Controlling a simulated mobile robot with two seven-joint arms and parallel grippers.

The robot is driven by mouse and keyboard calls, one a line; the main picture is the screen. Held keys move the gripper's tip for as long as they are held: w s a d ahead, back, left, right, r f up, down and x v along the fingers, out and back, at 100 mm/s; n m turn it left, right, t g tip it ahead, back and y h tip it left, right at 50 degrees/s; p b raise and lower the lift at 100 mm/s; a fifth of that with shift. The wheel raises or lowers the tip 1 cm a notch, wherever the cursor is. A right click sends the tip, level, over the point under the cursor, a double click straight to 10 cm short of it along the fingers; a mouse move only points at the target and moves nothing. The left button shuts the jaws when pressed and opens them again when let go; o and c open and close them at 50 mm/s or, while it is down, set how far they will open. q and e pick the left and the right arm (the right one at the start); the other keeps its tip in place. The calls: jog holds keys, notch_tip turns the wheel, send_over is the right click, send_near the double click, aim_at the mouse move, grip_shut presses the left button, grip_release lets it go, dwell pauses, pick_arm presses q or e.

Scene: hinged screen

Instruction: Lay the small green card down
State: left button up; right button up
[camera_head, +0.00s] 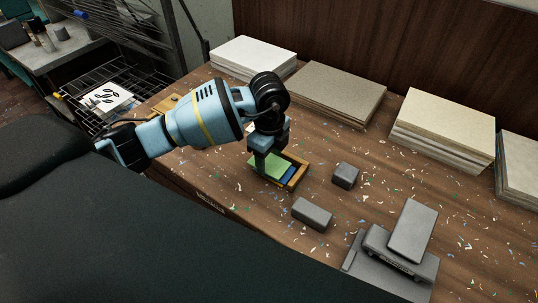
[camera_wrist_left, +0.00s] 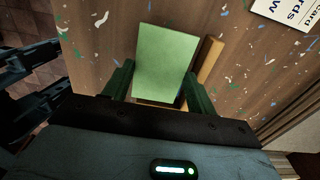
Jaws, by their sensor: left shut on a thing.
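The small green card (camera_head: 265,168) is between the fingers of my left gripper (camera_head: 268,160), which is shut on it. In the left wrist view the card (camera_wrist_left: 167,60) is a plain light green rectangle between the two dark green-lit fingers (camera_wrist_left: 160,85). A small wooden tray (camera_head: 299,175) is at the gripper, and a blue thing (camera_head: 287,173) shows inside it. The gripper hides part of the tray and the card's far edge. In the wrist view a wooden tray edge (camera_wrist_left: 211,58) shows beside the card. My right gripper is not in view.
Two grey blocks (camera_head: 346,175) (camera_head: 312,214) stand right of the tray. A grey device with a tilted panel (camera_head: 411,231) is at the lower right. Board stacks (camera_head: 336,92) line the back. Colored scraps litter the wooden table (camera_head: 240,215).

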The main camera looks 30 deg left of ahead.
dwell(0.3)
pick_arm(q)
jog(key=shift+f, duration=1.3)
dwell(0.3)
jog(key=o, duration=0.9)
jog(key=shift+c, duration=0.8)
jog(key=shift+r, duration=0.1)
jog(key=shift+r, duration=3.45)
